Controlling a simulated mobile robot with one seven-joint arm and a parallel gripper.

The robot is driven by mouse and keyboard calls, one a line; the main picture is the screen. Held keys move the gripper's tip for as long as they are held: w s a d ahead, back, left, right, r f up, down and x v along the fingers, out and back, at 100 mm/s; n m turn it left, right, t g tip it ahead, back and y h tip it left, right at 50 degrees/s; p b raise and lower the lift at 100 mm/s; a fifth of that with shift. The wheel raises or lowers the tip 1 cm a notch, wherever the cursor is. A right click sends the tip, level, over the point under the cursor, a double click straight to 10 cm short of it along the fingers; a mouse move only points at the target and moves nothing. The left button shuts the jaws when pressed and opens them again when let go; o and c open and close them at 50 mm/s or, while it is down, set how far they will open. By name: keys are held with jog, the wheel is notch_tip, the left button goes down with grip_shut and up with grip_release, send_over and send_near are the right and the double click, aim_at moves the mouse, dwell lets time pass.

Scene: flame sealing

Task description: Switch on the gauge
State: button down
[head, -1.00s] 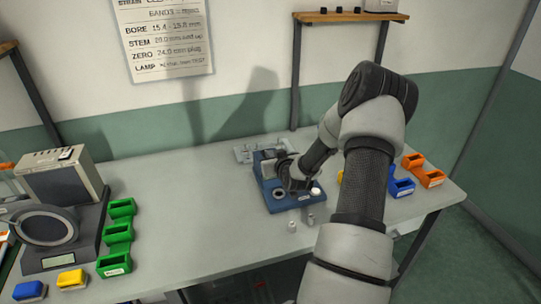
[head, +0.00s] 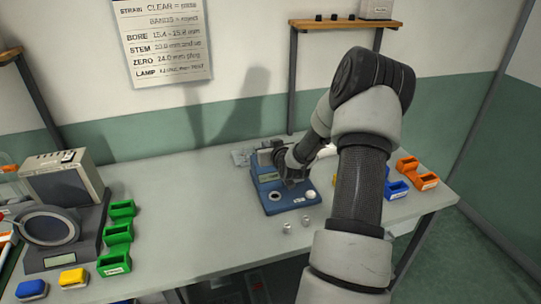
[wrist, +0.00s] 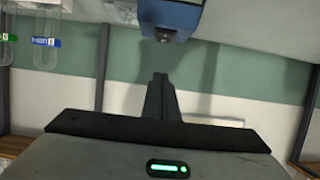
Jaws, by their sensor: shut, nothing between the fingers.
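The gauge is a blue bench unit (head: 272,200) on the table, with a small display, a dark ring and a pale round pad on its top. My gripper (head: 291,178) is over its right rear part and hides some of it. In the wrist view my gripper's dark fingers (wrist: 158,84) are together with nothing between them. A blue body (wrist: 172,14), which looks like the gauge, is at the top of that view with a small dark piece on its near face. A gap shows between it and the fingertips. I cannot make out the switch clearly.
Two small metal pieces (head: 296,225) stand in front of the gauge. Green bins (head: 118,236) and a ring-shaped instrument (head: 50,228) are at left. Blue (head: 396,189) and orange bins (head: 415,172) are at right. The table's front middle is clear.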

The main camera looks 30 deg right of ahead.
jog(key=s+a+b, duration=0.1)
jog(key=s+a, duration=0.1)
jog(key=s, duration=0.7)
jog(key=shift+r, duration=0.3)
jog(key=shift+s+a, duration=0.1)
